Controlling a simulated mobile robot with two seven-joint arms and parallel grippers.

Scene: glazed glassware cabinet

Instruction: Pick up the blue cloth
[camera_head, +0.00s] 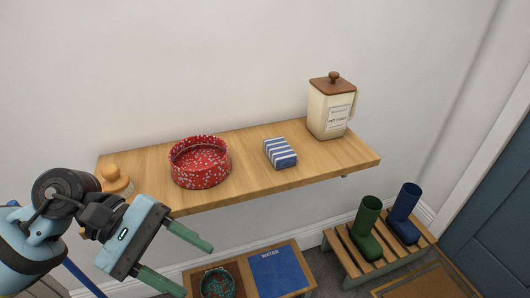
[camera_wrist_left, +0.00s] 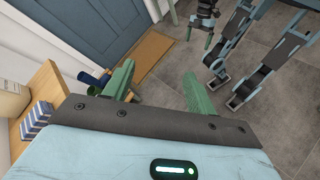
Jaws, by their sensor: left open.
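The blue cloth (camera_head: 280,153), folded with white stripes, lies on the wooden shelf (camera_head: 252,174) between the red speckled bowl and the pet food jar. It also shows at the left edge of the left wrist view (camera_wrist_left: 35,121). My left gripper (camera_head: 198,266) is open and empty, in front of and below the shelf's front edge, to the left of the cloth and apart from it. Its green fingers also show in the left wrist view (camera_wrist_left: 158,85). My right gripper cannot be made out in the head view.
A red bowl (camera_head: 200,162) and a cream jar with a wooden lid (camera_head: 331,106) stand either side of the cloth. A wooden-knobbed object (camera_head: 115,179) sits at the shelf's left end. Below are a feeding stand (camera_head: 296,246) and a boot rack (camera_head: 348,262) with green and blue boots.

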